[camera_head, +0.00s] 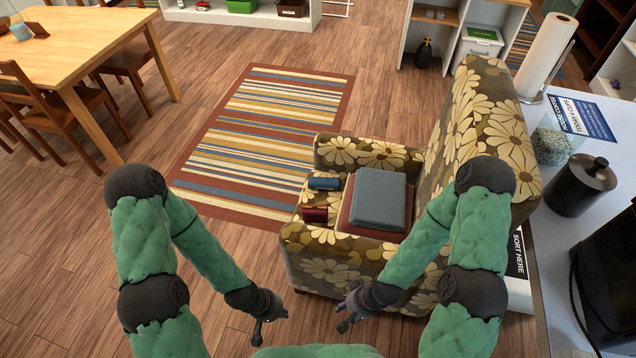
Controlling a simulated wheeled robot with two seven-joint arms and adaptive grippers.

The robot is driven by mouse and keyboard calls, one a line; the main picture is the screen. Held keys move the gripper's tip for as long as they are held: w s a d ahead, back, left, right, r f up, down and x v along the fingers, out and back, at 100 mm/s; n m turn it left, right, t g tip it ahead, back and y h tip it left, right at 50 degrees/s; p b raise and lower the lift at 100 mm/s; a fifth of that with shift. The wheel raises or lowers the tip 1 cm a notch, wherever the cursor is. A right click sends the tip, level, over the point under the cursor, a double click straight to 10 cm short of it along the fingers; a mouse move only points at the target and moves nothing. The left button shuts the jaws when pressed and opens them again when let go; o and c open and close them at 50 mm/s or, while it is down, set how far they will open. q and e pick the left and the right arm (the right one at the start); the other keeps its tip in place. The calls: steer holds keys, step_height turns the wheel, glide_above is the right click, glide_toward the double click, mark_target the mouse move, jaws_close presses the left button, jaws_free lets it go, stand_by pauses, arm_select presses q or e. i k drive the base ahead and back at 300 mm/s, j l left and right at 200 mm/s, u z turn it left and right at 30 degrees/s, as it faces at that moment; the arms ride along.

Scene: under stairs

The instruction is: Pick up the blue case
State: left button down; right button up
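A small blue case (324,183) lies on the seat of a flowered armchair (305,243). A similar dark red case (314,214) lies just below it in the picture. My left gripper (271,325) is in front of the chair, at its lower left, with fingers apart and nothing between them. My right gripper (341,317) is near the chair's lower front side, also with fingers apart and empty. Both grippers are clear of the blue case.
A grey-blue folded item (379,197) lies on a red one (347,219) beside the cases. The armchair's side and back bound the seat. A counter (555,220) with a dark canister (581,185) stands right. A striped rug (255,140) and open floor lie left.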

mark_target(319, 183)
steer(key=i+j+u, duration=0.25)
steer(key=j+u, duration=0.15)
steer(key=i+j+u, duration=0.25)
steer(key=j+u, duration=0.15)
steer(key=i+j+u, duration=0.45)
steer(key=i+u, duration=0.3)
steer(key=i+z, duration=0.35)
steer(key=i+j+z, duration=0.1)
steer(key=i+z, duration=0.25)
steer(key=i+l+z, duration=0.1)
steer(key=z, duration=0.35)
steer(key=i+z, duration=0.25)
steer(key=z, duration=0.15)
steer(key=i+z, duration=0.2)
steer(key=z, duration=0.25)
steer(key=i+z, duration=0.2)
steer(key=z, duration=0.2)
steer(key=i+j+z, duration=0.15)
steer(key=z, duration=0.3)
steer(key=i+z, duration=0.3)
steer(key=i+j+z, duration=0.15)
steer(key=z, duration=0.2)
steer(key=i, duration=0.05)
